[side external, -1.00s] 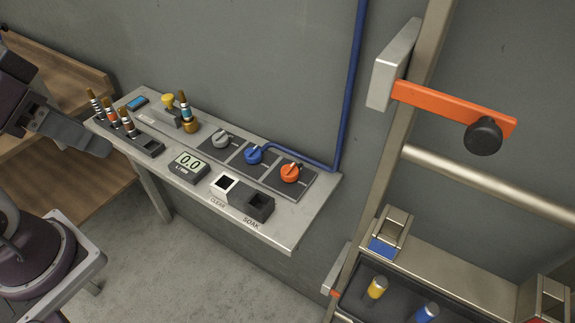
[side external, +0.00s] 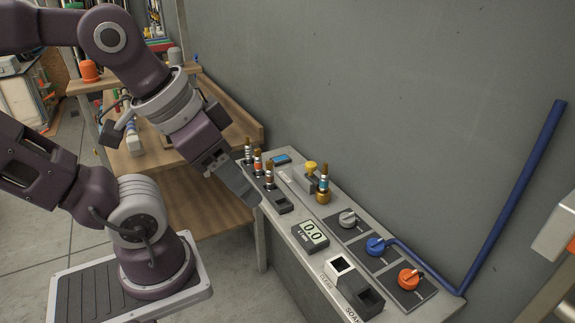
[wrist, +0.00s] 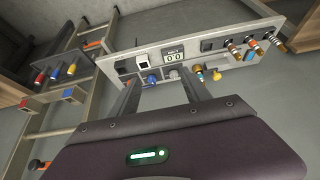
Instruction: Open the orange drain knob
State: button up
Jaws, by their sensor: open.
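The orange drain knob (side external: 409,278) sits on a dark square plate at the right end of the grey wall shelf (side external: 372,305) in the side view. A blue knob (side external: 376,245) with a blue pipe and a grey knob (side external: 347,218) stand in line to its left. My gripper (side external: 240,188) is open and empty, near the shelf's left end and well away from the orange knob. In the wrist view my gripper (wrist: 162,90) has its two fingers apart, with the blue knob (wrist: 151,79) and grey knob (wrist: 174,74) beyond them. I cannot clearly make out the orange knob there.
A display (side external: 310,235) reads 0.0, with white CLEAR (side external: 341,266) and dark SOAK (side external: 362,294) sockets beside it. Banded hose fittings stand in a rack (side external: 274,203) close to my gripper. A yellow-topped part (side external: 311,168) is behind. A wooden bench (side external: 205,195) lies left.

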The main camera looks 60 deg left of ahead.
dwell(0.3)
jog(key=n+g, duration=0.6)
jog(key=n, duration=0.5)
send_over(411, 274)
notch_tip(411, 274, down, 14)
jog(key=shift+s+a+r, duration=0.1)
jog(key=shift+r, duration=0.15)
notch_tip(411, 274, down, 7)
jog(key=shift+r, duration=0.1)
jog(key=shift+f, duration=0.35)
jog(key=shift+c, duration=0.3)
